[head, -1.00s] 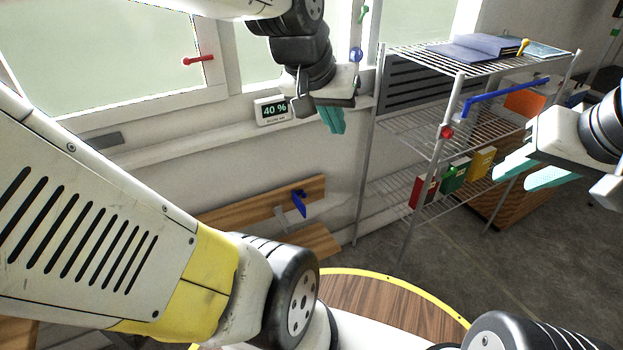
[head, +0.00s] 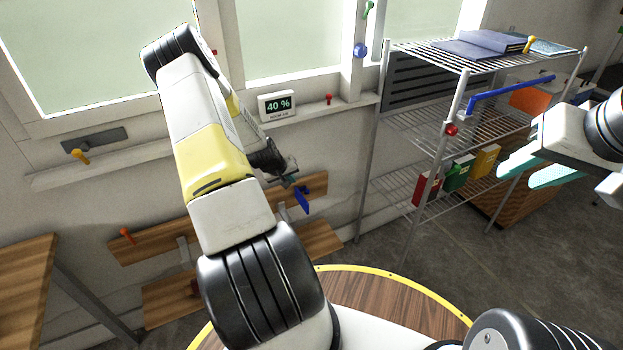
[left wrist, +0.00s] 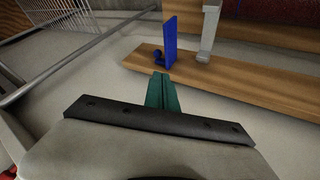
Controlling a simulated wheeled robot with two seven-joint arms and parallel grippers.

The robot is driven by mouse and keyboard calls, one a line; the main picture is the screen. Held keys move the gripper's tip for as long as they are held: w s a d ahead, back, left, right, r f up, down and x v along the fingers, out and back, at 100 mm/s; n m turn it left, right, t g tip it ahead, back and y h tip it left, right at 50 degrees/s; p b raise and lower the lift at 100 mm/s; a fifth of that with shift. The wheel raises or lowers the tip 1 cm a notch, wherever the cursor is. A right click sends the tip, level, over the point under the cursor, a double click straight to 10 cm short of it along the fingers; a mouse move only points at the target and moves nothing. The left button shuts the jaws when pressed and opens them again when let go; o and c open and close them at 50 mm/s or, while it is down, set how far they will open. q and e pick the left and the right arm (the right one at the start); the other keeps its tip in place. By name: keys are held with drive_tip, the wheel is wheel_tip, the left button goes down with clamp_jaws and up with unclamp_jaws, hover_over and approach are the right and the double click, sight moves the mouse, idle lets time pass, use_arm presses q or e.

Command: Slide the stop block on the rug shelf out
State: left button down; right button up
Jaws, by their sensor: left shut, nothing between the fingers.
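The blue stop block (head: 302,199) is an upright blue plate at the right part of the low wooden wall shelf (head: 152,245). In the left wrist view the blue block (left wrist: 171,43) stands on the wooden board (left wrist: 235,86), with a small blue knob on its left side. My left gripper (head: 288,181) is just above and left of the block in the head view. In the left wrist view its teal fingers (left wrist: 161,76) are shut and empty, pointing at the block with a small gap that is hard to judge. My right gripper (head: 514,176) is open and empty, at the right.
A wire rack (head: 408,130) with coloured boxes and folders stands right of the wooden shelf. A humidity display (head: 277,106) sits on the window ledge above. A wooden table (head: 25,285) is at the left. Floor between shelf and rack is clear.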

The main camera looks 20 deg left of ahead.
sight(302, 202)
use_arm(q)
wheel_tip(302, 202, down, 6)
drive_tip(key=s+a+n, duration=0.1)
drive_tip(key=a, duration=0.1)
drive_tip(key=shift+d+f, duration=0.1)
drive_tip(key=shift+f, duration=0.1)
drive_tip(key=x, duration=0.9)
drive_tip(key=shift+w+f, duration=0.2)
drive_tip(key=shift+w, duration=0.15)
drive_tip(key=w+d, duration=0.4)
drive_tip(key=w, duration=0.1)
drive_tip(key=shift+w+d, duration=0.4)
drive_tip(key=shift+r, duration=0.15)
